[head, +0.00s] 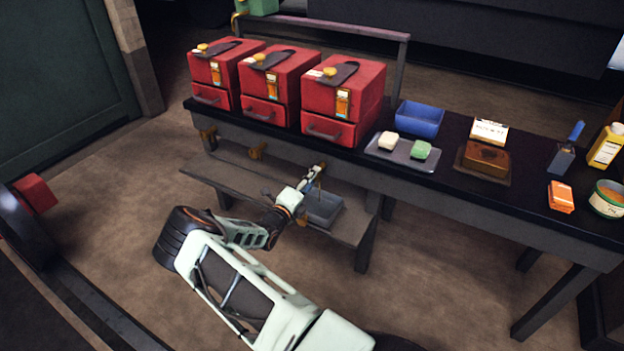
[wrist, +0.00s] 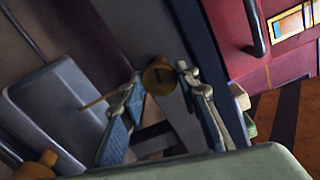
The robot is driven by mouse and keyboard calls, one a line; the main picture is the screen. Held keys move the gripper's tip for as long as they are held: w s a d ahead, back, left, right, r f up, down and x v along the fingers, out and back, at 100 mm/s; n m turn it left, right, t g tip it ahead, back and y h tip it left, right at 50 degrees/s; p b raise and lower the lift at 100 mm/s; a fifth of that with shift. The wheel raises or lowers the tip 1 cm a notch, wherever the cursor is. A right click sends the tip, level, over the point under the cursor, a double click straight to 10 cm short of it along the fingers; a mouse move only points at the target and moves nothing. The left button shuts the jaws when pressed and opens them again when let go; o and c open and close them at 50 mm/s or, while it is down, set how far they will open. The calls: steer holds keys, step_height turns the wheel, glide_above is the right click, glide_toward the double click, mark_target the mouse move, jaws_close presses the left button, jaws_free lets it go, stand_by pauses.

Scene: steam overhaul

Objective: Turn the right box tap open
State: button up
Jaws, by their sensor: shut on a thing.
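Three red boxes with drawers stand on the bench; the right box (head: 350,92) also fills the upper right of the wrist view (wrist: 285,68). Brass taps show below the left box (head: 208,138) and the middle box (head: 257,152). The right box's tap is mostly hidden by my gripper (head: 315,176) in the head view. In the wrist view, its round brass end (wrist: 160,75) shows between the fingers of my gripper (wrist: 165,112), which is shut on the tap. A thin brass bar (wrist: 97,102) sticks out left of the left finger. How far the tap is turned is unclear.
A low shelf (head: 235,195) under the bench holds a grey tray (head: 325,207), below my gripper. The bench's front edge (head: 440,195) is close above my gripper. The bench also carries a blue bin (head: 420,118) and a soap tray (head: 385,153).

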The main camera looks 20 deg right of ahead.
steer(key=shift+n, duration=1.2)
steer(key=o, duration=1.2)
steer(key=shift+c, duration=0.2)
steer(key=v, duration=1.2)
